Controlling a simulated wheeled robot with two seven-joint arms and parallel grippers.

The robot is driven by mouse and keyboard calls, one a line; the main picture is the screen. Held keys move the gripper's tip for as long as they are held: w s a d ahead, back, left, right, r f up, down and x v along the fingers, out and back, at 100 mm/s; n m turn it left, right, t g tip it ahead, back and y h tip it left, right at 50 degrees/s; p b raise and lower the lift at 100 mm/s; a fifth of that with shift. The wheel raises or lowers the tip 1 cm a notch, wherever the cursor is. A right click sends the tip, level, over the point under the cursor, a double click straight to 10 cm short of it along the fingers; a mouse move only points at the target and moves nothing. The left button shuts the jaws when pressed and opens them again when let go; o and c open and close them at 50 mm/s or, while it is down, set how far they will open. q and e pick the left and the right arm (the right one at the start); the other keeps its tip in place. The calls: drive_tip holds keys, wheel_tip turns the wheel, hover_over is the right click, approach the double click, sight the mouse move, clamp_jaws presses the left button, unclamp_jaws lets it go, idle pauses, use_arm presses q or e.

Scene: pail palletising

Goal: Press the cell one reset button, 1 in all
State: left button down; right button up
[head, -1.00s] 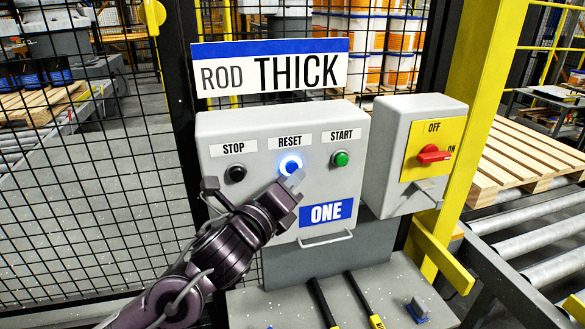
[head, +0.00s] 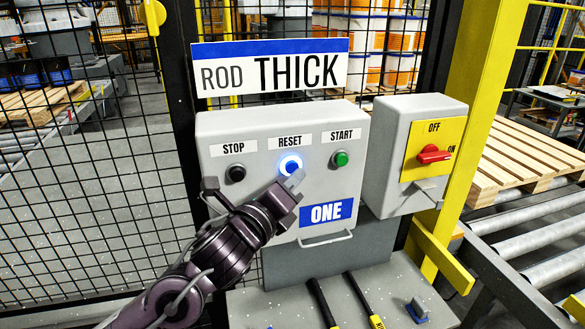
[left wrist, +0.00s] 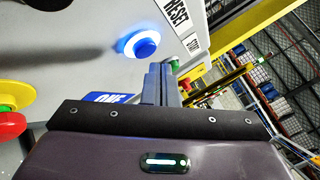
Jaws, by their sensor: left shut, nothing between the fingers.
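The blue RESET button (head: 290,165) glows with a lit ring on the grey control box (head: 217,195) marked ONE. It sits between the black STOP button (head: 236,173) and the green START button (head: 340,158). My left gripper (head: 295,180) is shut and empty, its fingertips just below and right of the RESET button in the head view. In the left wrist view the RESET button (left wrist: 141,44) stands out from the panel, and the shut fingers (left wrist: 158,82) show a little apart from it. My right gripper is not in view.
A grey switch box (head: 385,150) with a red rotary switch (head: 434,155) stands to the right of the control box. Black mesh fence is behind and left. A yellow post (head: 478,110) rises at right. Two black and yellow rods (head: 360,295) lie on the shelf below.

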use_arm(q)
drive_tip(key=shift+w+a, duration=0.15)
drive_tip(key=shift+w, duration=0.25)
drive_tip(key=shift+w+a, duration=0.15)
drive_tip(key=shift+w, duration=0.3)
idle(0.7)
drive_tip(key=shift+s, duration=0.1)
drive_tip(key=shift+s+d+b, duration=0.25)
drive_tip(key=shift+s+b, duration=0.3)
drive_tip(key=shift+s, duration=0.2)
drive_tip(key=shift+s, duration=0.1)
